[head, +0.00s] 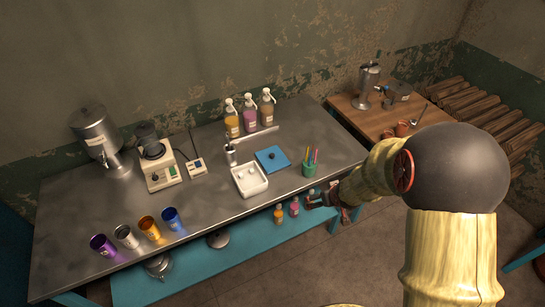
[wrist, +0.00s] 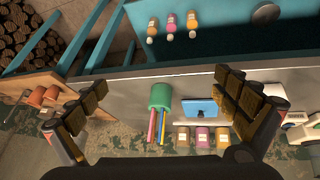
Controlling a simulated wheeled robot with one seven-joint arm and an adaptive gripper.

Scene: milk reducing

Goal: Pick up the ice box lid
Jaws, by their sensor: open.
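The ice box lid (head: 277,163) is a flat blue square with a dark knob. It lies on the metal counter, just right of and behind the white ice box (head: 249,186). In the wrist view the lid (wrist: 198,109) shows near the right finger, which partly overlaps its edge. My gripper (head: 325,199) is at the counter's front edge, to the right of the lid and apart from it. In the wrist view my gripper (wrist: 162,84) has its fingers spread wide with nothing between them. The ice box is mostly hidden behind the right finger there.
A green cup of coloured straws (head: 309,168) stands between my gripper and the lid. Several pump bottles (head: 249,117) stand behind the lid. Coloured cups (head: 148,228) and machines occupy the left. A wooden table (head: 365,113) is at the right.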

